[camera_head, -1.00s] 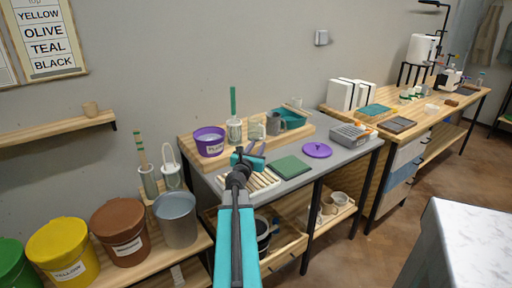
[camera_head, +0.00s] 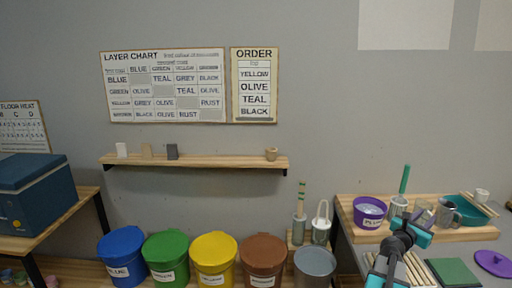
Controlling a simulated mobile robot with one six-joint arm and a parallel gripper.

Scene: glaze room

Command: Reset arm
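My arm reaches up from the bottom right of the head view. My gripper (camera_head: 414,218) is at its far end, over the grey worktable, in front of the cups on the wooden riser. Its small dark fingers look apart, with nothing seen between them. It overlaps the view of the pale slatted rack (camera_head: 418,270) below. I cannot tell its exact height above the table.
A purple bucket (camera_head: 369,213), grey mug (camera_head: 446,214) and teal bowl (camera_head: 470,212) stand behind the gripper. A green mat (camera_head: 453,272) and purple lid (camera_head: 494,262) lie to its right. Lidded buckets, including a blue one (camera_head: 122,252), line the lower left. A wall shelf (camera_head: 200,161) hangs above.

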